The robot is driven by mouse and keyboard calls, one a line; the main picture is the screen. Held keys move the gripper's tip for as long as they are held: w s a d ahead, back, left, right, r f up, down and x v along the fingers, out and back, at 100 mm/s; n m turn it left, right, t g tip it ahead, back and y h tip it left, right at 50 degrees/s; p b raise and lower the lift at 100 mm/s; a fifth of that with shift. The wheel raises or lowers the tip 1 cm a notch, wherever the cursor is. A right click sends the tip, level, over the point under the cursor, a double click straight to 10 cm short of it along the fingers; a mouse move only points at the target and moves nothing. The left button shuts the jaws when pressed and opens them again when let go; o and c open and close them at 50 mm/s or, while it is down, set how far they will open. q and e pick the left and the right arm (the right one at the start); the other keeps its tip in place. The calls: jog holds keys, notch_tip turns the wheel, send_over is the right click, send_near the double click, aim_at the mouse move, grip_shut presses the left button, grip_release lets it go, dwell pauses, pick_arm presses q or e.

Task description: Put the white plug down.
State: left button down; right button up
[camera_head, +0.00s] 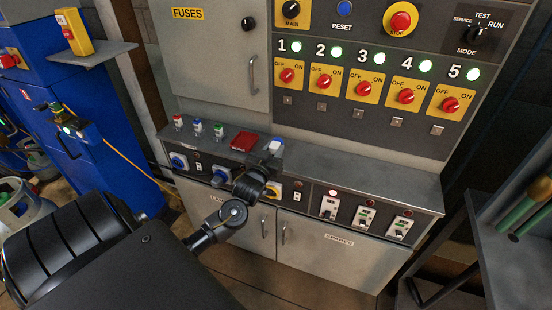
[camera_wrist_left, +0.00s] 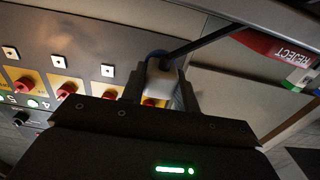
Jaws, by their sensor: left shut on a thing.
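Whether the plug touches the ledge I cannot tell. My right gripper is not in view.
A red tray (camera_head: 244,141), marked REJECT in the left wrist view (camera_wrist_left: 268,45), lies on the ledge. Small red (camera_head: 178,121), blue (camera_head: 197,126) and green (camera_head: 218,131) topped pieces stand left of it. The ledge to the right is clear. Red rotary switches (camera_head: 362,89) line the panel above.

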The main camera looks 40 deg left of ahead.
pick_arm(q)
jog(key=shift+w+a+f, duration=0.2)
jog(key=shift+w+f, duration=0.45)
jog(key=shift+f, duration=0.15)
notch_tip(320, 180, down, 3)
jog(key=shift+w, duration=0.15)
jog(key=shift+f, duration=0.2)
jog(key=shift+f, duration=0.2)
jog(key=c, duration=1.1)
grip_release()
jog(key=shift+o, duration=0.2)
